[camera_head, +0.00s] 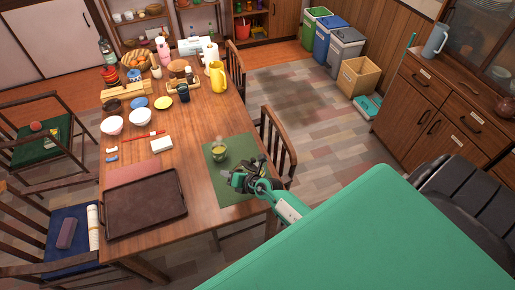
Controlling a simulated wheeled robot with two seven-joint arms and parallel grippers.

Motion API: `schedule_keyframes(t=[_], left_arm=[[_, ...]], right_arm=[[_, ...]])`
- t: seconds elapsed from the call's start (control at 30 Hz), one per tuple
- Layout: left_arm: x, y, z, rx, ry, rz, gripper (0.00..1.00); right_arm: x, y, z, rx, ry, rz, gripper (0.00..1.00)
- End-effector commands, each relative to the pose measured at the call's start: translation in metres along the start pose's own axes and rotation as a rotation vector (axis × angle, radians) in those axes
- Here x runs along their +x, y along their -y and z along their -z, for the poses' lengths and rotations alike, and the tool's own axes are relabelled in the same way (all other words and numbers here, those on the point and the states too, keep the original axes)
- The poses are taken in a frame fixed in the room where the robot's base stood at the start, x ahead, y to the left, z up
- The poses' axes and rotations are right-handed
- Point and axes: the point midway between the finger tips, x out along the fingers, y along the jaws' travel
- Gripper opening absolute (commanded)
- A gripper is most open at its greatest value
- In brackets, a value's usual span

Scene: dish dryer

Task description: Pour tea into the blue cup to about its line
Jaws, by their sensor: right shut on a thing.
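A small olive-green vessel (219,151) with a pale top stands on the green mat (232,184) at the table's right side. It is too small to tell whether it is a teapot or a cup. A dark blue cup (184,93) stands farther back near the yellow pitcher. A blue-and-white cup (134,76) stands at the back left. I cannot tell which is the task's blue cup. My left gripper is out of view.
The yellow pitcher (217,77), white bowls (140,117) and small plates (163,102) crowd the back of the wooden table (190,150). A dark brown tray (145,204) lies at the front left. Chairs (277,140) stand close along the right edge.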

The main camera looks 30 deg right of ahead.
Motion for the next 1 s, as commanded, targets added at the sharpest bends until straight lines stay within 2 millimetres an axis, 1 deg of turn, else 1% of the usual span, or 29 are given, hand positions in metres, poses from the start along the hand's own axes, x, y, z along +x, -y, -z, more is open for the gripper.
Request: schedule_keyframes(t=[0.03, 0.07, 0.1, 0.17, 0.27, 0.37, 0.5, 0.53, 0.57, 0.83, 1.0], left_arm=[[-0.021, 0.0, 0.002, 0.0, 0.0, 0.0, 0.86], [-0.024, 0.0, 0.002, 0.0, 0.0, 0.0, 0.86], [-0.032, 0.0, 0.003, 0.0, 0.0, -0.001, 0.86], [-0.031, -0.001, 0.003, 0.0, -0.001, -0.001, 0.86], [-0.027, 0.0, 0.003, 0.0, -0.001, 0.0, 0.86], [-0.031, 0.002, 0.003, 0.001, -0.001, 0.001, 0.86], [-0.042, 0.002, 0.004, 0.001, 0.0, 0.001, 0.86], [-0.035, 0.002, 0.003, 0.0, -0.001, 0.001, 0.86], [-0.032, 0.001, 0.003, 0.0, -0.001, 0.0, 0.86], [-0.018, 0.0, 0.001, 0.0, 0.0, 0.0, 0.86], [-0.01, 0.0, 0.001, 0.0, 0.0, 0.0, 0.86]], right_arm=[[0.005, -0.009, 0.018, -0.07, 0.009, 0.034, 0.0], [0.009, -0.007, 0.027, -0.117, 0.02, 0.054, 0.0], [0.009, -0.011, 0.028, -0.152, 0.032, 0.066, 0.0], [0.011, -0.008, 0.033, -0.18, 0.04, 0.076, 0.0], [0.013, -0.006, 0.035, -0.186, 0.041, 0.076, 0.0], [0.013, -0.008, 0.037, -0.199, 0.045, 0.082, 0.0], [0.015, -0.015, 0.045, -0.25, 0.056, 0.104, 0.0], [0.019, -0.009, 0.051, -0.261, 0.058, 0.109, 0.0], [0.021, -0.006, 0.055, -0.273, 0.061, 0.113, 0.0], [0.037, 0.005, 0.087, -0.388, 0.087, 0.16, 0.0], [0.047, 0.011, 0.109, -0.497, 0.113, 0.205, 0.0]])
